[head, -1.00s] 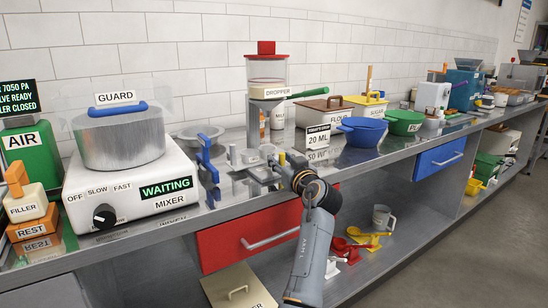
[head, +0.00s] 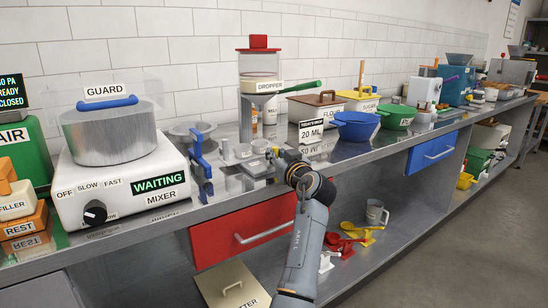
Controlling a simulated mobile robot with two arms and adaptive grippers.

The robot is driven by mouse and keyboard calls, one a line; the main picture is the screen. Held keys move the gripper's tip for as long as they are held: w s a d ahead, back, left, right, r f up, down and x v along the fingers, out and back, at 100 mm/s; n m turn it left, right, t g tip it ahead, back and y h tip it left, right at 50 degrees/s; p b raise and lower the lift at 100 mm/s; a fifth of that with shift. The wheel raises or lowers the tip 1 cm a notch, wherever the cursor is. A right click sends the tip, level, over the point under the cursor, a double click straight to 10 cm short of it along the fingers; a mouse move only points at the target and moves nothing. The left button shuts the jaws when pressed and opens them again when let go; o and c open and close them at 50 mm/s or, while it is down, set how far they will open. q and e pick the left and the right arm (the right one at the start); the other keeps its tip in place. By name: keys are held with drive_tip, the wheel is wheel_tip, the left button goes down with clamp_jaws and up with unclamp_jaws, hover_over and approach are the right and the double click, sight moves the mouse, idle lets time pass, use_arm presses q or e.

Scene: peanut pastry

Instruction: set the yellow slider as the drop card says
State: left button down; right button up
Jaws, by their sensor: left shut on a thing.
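The dropper (head: 260,69) is a clear hopper with a red lid and green handle on a grey stand. The drop card (head: 311,132) stands right of it and reads 20 ML. A small yellow piece (head: 276,151), apparently the yellow slider, shows low at the dropper's right. My left gripper (head: 277,161) is at this spot, shut on the slider as far as I can tell. Its fingers are small, and the wrist partly hides them, so the slider's exact setting cannot be read. My right gripper is not in view.
A mixer (head: 120,192) reading WAITING stands left, with a blue-handled stand (head: 201,170) beside it. A blue pot (head: 356,126) and green pot (head: 397,117) stand right of the card. A red drawer (head: 240,232) lies under the counter edge, near my arm.

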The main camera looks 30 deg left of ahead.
use_arm(q)
drive_tip(key=shift+w+d+f, duration=0.1)
drive_tip(key=shift+w+d, duration=0.05)
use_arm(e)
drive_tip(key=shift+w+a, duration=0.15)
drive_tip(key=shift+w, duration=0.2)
use_arm(q)
drive_tip(key=c, duration=1.3)
unclamp_jaws()
drive_tip(key=shift+d, duration=0.2)
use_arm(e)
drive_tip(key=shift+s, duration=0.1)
use_arm(q)
drive_tip(key=v, duration=0.7)
drive_tip(key=shift+d, duration=0.15)
